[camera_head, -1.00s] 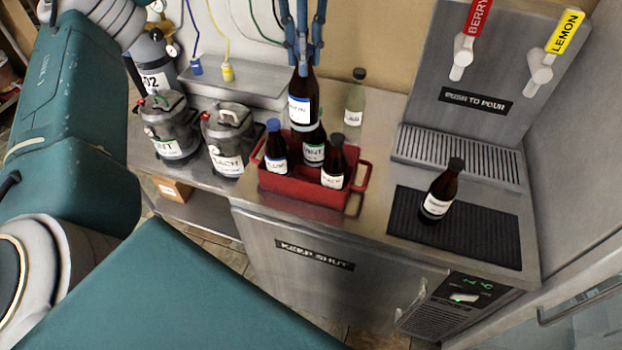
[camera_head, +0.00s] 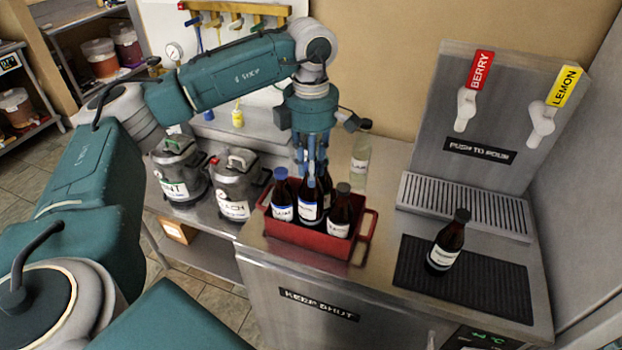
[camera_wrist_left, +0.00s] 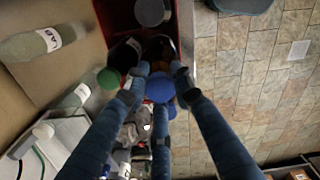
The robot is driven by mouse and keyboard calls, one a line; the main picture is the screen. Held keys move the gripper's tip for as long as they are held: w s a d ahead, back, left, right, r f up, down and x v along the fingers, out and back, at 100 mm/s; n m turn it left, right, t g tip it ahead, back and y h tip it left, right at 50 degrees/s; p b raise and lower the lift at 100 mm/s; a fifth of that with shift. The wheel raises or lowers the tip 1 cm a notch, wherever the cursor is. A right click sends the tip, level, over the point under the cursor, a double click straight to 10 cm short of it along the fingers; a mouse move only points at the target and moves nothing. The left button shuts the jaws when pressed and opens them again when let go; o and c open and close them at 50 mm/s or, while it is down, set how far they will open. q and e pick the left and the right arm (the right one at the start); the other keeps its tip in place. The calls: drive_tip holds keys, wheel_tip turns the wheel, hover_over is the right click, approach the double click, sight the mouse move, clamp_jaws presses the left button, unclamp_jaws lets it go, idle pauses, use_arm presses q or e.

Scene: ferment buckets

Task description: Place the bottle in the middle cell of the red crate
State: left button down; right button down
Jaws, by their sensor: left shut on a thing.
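The red crate (camera_head: 310,240) stands on the steel counter with several dark bottles in it. My left gripper (camera_head: 311,172) points down over the crate, its blue fingers shut on the upper part of a dark bottle with a white label (camera_head: 310,212). This bottle is upright between the blue-capped bottle (camera_head: 282,195) and the dark-capped bottle (camera_head: 340,212), its lower end hidden inside the crate. I cannot tell whether it touches the crate floor. Another bottle (camera_head: 326,183) is partly hidden behind it. The left wrist view shows the fingers (camera_wrist_left: 158,90) close around the blue cap area.
A pale bottle (camera_head: 360,155) stands behind the crate. Two metal ferment buckets (camera_head: 178,172) (camera_head: 236,185) stand to the left. Another dark bottle (camera_head: 447,242) stands on the black mat (camera_head: 490,285) at right, below the drink dispenser (camera_head: 480,150).

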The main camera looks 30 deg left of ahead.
sight(311, 197)
use_arm(q)
wheel_tip(311, 197, down, 4)
drive_tip(key=shift+p, duration=0.5)
drive_tip(key=shift+f, duration=0.15)
drive_tip(key=c, duration=1.5)
unclamp_jaws()
drive_tip(key=shift+o, duration=0.2)
